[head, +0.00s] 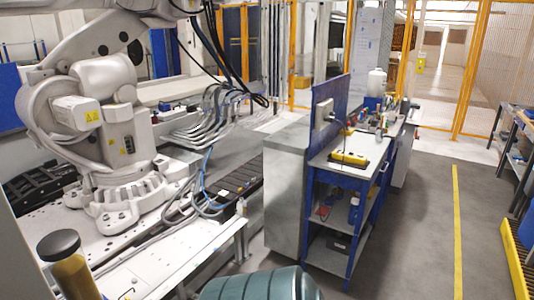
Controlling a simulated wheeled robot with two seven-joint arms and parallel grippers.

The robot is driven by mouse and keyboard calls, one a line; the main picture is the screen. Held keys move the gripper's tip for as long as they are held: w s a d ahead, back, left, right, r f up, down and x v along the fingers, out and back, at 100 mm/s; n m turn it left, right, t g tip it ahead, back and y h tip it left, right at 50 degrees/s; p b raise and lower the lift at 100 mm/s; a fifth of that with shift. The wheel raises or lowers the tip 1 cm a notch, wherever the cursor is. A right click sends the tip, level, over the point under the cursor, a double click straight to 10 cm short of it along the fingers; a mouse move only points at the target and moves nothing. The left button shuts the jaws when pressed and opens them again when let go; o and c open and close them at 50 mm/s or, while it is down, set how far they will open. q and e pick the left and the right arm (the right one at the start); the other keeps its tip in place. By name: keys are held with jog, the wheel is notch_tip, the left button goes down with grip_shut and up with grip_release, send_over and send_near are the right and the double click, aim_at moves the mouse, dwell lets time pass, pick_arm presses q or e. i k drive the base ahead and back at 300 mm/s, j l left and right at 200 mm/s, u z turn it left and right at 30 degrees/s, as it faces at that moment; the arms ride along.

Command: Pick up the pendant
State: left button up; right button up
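I cannot clearly make out which thing is the pendant. A small grey box-like device (324,112) is mounted on the upright blue panel (334,90) at the near end of the blue workbench (330,169). A yellow object with dark parts (349,159) lies on that workbench's top; it is too small to name. Neither of my grippers shows in the head view, so I cannot see whether they hold anything.
A large white industrial arm (105,90) stands on a white base at left. A yellow post with a dark cap (75,275) and a ribbed teal object (260,286) fill the near edge. Clear grey floor (415,220) lies right of the workbench, before a yellow fence (467,70).

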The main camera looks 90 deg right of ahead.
aim_at(355, 159)
jog(key=z, duration=3.4)
jog(key=i+l, duration=0.25)
jog(key=i, duration=0.25)
jog(key=i+l, duration=0.25)
jog(key=i, duration=0.2)
jog(key=i+l+u, duration=0.1)
jog(key=i, duration=0.4)
jog(key=i+l, duration=0.65)
jog(key=i, duration=0.3)
